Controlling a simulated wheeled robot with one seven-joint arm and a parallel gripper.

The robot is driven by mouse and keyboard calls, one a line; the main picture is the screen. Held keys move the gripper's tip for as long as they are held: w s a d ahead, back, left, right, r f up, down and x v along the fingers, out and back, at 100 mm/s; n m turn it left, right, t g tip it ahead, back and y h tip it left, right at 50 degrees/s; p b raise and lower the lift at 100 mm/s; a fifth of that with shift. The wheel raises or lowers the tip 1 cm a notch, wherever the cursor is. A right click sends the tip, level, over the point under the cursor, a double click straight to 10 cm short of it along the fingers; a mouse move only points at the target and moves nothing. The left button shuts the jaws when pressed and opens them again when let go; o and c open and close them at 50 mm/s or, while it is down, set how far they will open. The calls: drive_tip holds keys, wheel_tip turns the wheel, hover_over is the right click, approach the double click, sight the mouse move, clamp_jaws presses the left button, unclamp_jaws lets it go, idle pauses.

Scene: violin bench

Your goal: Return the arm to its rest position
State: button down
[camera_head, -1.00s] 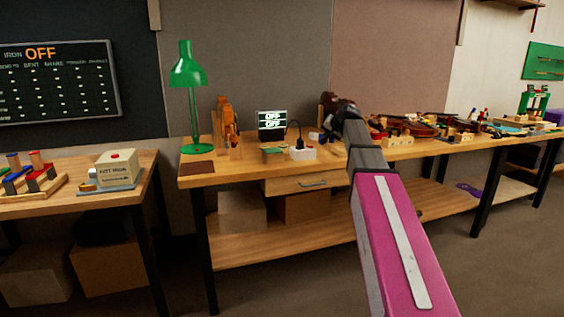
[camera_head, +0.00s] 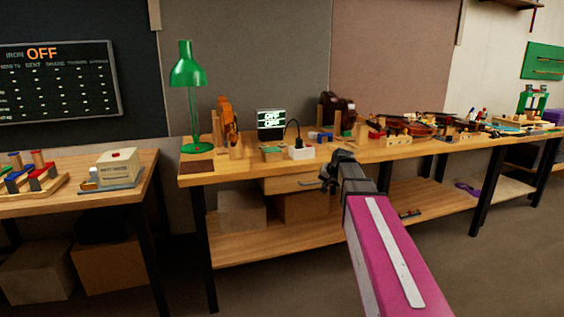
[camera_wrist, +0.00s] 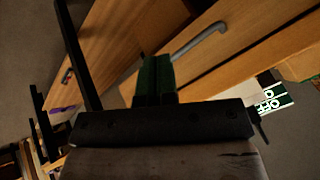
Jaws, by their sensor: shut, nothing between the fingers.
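My arm with its magenta link reaches in from the lower right of the head view. My gripper (camera_head: 328,174) is at its far end, in front of the bench's drawer front and a little below the tabletop. In the wrist view my gripper (camera_wrist: 156,78) shows its two dark green fingers together, with nothing between them. The fingers overlap the drawer handle (camera_wrist: 200,40) in that picture; whether they touch it I cannot tell.
The wooden bench (camera_head: 225,178) carries a green lamp (camera_head: 188,72), a lit display (camera_head: 271,122), a white power box (camera_head: 302,152) and violins (camera_head: 408,125). A side table with a white box (camera_head: 118,168) stands left. The floor in front is clear.

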drive_tip(key=s+f+n+g+h, duration=0.2)
drive_tip(key=s+f+g, duration=0.4)
drive_tip(key=s+f, duration=1.8)
drive_tip(key=s+n, duration=0.1)
drive_tip(key=s, duration=0.2)
drive_tip(key=shift+s+d+f+h, duration=0.15)
drive_tip(key=shift+s+f+h, duration=0.25)
